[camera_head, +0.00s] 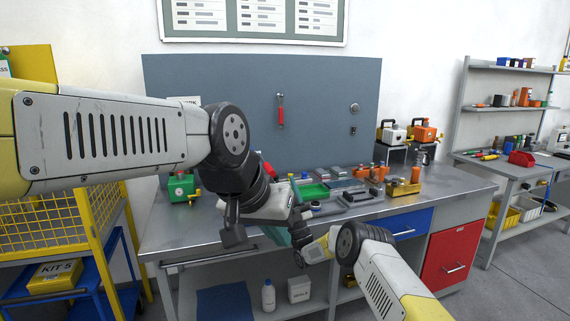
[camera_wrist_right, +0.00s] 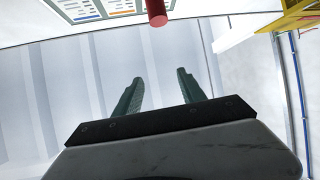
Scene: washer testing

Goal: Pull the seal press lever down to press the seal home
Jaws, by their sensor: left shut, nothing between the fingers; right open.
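A red handle end (camera_head: 268,169), which looks like the press lever, shows behind my left wrist; the press body is mostly hidden by my arms. A red bar (camera_wrist_right: 155,12) shows at the top edge of the right wrist view, beyond the fingertips. My right gripper (camera_head: 295,190) points up near the bench middle, close to the red handle. In the right wrist view its dark green fingers (camera_wrist_right: 160,88) are apart, with nothing between them. My left gripper (camera_head: 280,238) is shut and empty, low at the bench's front edge. The seal is not distinguishable.
The metal bench (camera_head: 440,185) holds a green tray (camera_head: 313,191), several small parts and a yellow block (camera_head: 400,188) to the right. A green device (camera_head: 182,187) stands at the left. A red-handled tool (camera_head: 281,112) hangs on the back panel. My two arms are close together.

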